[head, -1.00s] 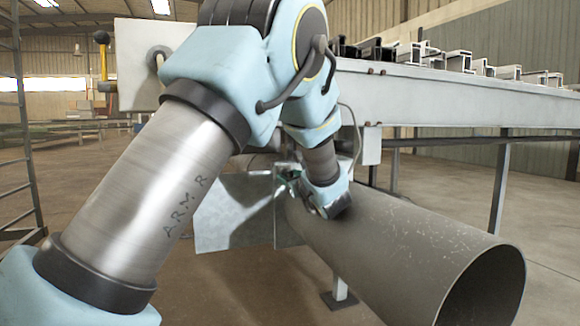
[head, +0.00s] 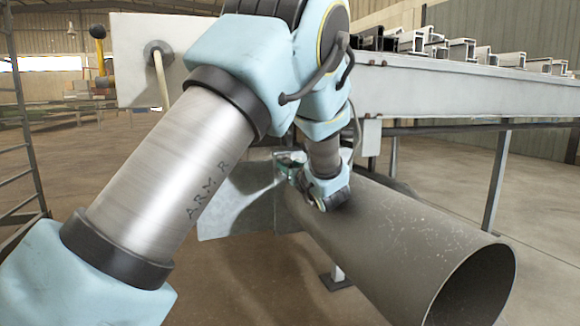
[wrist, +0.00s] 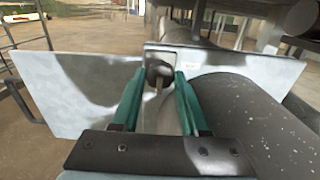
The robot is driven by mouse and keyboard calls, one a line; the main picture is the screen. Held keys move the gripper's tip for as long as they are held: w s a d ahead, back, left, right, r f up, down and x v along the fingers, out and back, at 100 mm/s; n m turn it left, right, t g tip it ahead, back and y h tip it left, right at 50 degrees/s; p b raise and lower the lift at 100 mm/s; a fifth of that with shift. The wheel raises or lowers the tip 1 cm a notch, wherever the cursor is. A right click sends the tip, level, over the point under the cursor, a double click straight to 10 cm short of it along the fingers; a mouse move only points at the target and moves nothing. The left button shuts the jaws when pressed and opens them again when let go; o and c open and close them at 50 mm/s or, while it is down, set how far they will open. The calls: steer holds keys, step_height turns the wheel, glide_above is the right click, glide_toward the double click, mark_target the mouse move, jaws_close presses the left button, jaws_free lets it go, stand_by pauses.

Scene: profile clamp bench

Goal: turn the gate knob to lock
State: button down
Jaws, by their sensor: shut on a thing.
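The gate knob (wrist: 159,71) is a dark round knob with a pale tab, in the middle of the wrist view on a grey metal plate (wrist: 215,68). My gripper (wrist: 160,79) has its two green fingers on either side of the knob and is shut on it. In the head view my gripper (head: 291,160) is at the plate's upper edge, beside the near pipe.
A large grey pipe (head: 410,245) lies close to the right of my gripper. A long bench beam (head: 450,92) with several profile pieces on top runs above and behind. A rack (head: 25,150) stands at the far left. The floor at the lower middle is clear.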

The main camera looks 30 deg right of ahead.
steer(key=shift+c, duration=2.1)
jaws_free()
steer(key=shift+s, duration=0.1)
steer(key=s+a+p, duration=0.1)
steer(key=s+p, duration=0.1)
steer(key=s, duration=0.8)
steer(key=shift+s+a, duration=0.2)
steer(key=shift+s, duration=0.1)
